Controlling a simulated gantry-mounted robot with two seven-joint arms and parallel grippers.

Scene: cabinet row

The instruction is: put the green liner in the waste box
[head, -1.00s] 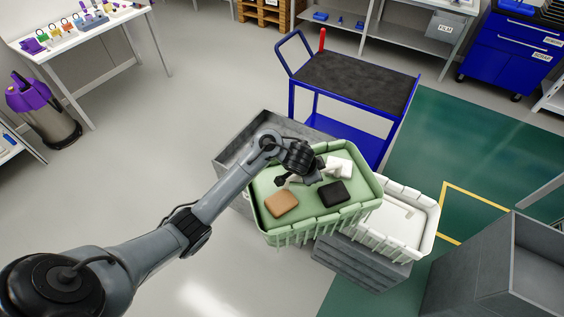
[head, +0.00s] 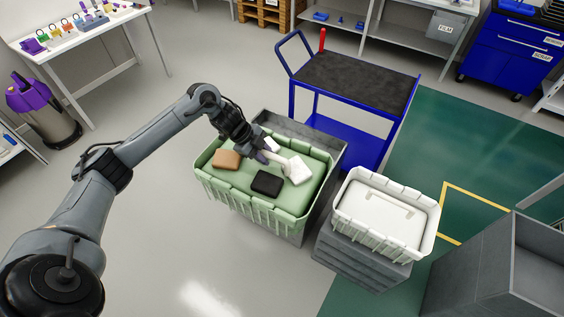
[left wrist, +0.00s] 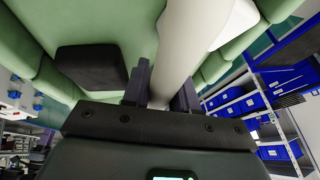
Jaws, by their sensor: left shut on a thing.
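The green liner (head: 213,187) is a pale green, tray-like tub with a ribbed rim. It holds a tan block (head: 226,159), a black block (head: 267,184) and a white block (head: 299,170). My left gripper (head: 268,157) is shut on the liner's pale bar handle; in the left wrist view the bar (left wrist: 180,50) runs between the fingers. The liner is over a grey open box (head: 335,152) and covers much of it, sticking out past its left side. Whether the liner's bottom touches the box is hidden. My right gripper is not in view.
A white liner (head: 350,215) sits on a grey stepped base (head: 350,265) to the right. A blue cart (head: 350,140) stands close behind the grey box. Another large grey open box (head: 470,275) is at the lower right.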

